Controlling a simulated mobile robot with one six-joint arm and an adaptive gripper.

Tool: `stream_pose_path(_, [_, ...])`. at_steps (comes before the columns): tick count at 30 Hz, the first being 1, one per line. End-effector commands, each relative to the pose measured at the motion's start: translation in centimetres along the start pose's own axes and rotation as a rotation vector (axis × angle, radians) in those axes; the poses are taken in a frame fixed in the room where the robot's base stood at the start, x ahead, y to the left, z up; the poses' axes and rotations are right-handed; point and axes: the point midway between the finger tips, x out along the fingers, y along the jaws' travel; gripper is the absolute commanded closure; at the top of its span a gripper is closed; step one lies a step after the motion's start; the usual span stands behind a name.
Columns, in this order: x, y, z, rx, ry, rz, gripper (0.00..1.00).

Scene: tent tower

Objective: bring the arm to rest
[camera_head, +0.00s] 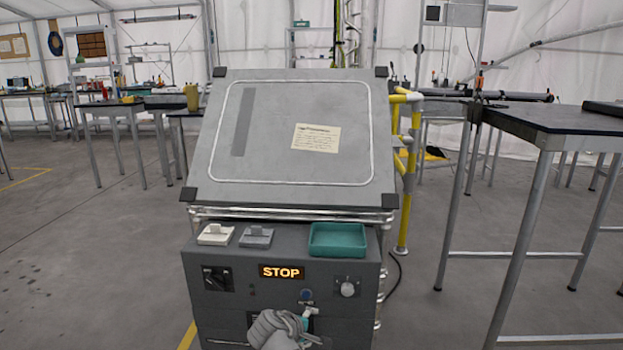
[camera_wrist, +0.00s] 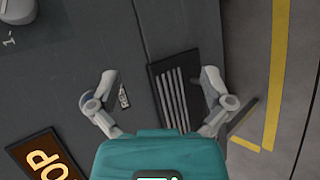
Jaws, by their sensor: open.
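My gripper (camera_wrist: 161,84) is open in the wrist view, its two grey fingers spread apart with nothing between them. Behind the gap is the dark front of the console, with a black slatted vent (camera_wrist: 180,98). In the head view my arm (camera_head: 272,328) reaches in at the bottom centre, in front of the console's lower front (camera_head: 225,318). The gripper is small there and partly hidden by the arm. I cannot tell its exact distance from the console.
The console carries a lit STOP sign (camera_head: 281,272), a knob (camera_head: 347,287), two switch blocks (camera_head: 216,234) and a teal tray (camera_head: 337,241). A sloped board (camera_head: 280,185) stands above. A table (camera_head: 560,118) is at right. Open floor (camera_head: 90,260) lies at left.

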Motion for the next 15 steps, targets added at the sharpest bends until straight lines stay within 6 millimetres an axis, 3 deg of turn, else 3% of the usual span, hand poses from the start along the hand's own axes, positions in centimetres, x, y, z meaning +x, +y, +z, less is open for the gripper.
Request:
stream_pose_path(3, [1.5,-0.1,3.0,0.118,-0.041,-0.106,0.00])
stream_pose_path(15, [4.3,-1.9,11.1,0.508,-0.172,-0.447,0.00])
